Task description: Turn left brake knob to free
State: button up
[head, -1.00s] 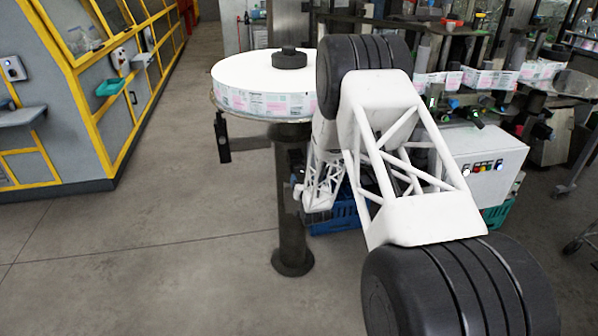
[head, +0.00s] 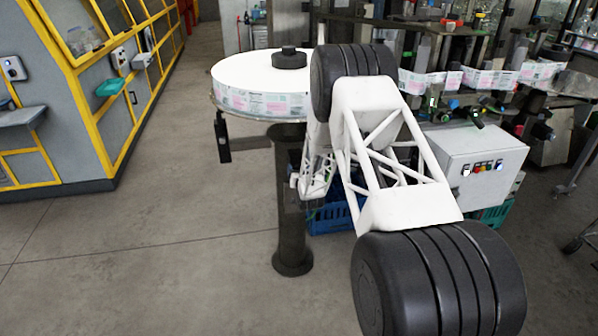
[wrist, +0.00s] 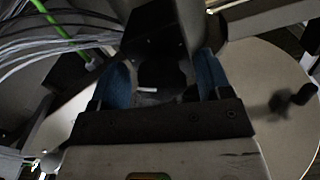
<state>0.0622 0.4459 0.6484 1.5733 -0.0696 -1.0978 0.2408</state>
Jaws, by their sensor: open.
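In the wrist view my gripper (wrist: 162,78) is open, with a blue finger on each side. Between the fingers is a dark round shape, which looks like the brake knob (wrist: 160,74), with a short white mark on its lower part. I cannot tell whether either finger touches it, or which setting the mark points to. In the head view my arm hides the gripper and the knob. The label reel (head: 245,75) lies flat on top of a dark stand (head: 291,215), with a black hub on it.
Grey and green cables (wrist: 50,30) run close by at the upper left of the wrist view. A white control box (head: 465,165) with coloured buttons stands right of my arm. Blue crates (head: 335,217) sit below. The floor left of the stand is clear.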

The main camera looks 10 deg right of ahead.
jog(key=c, duration=0.9)
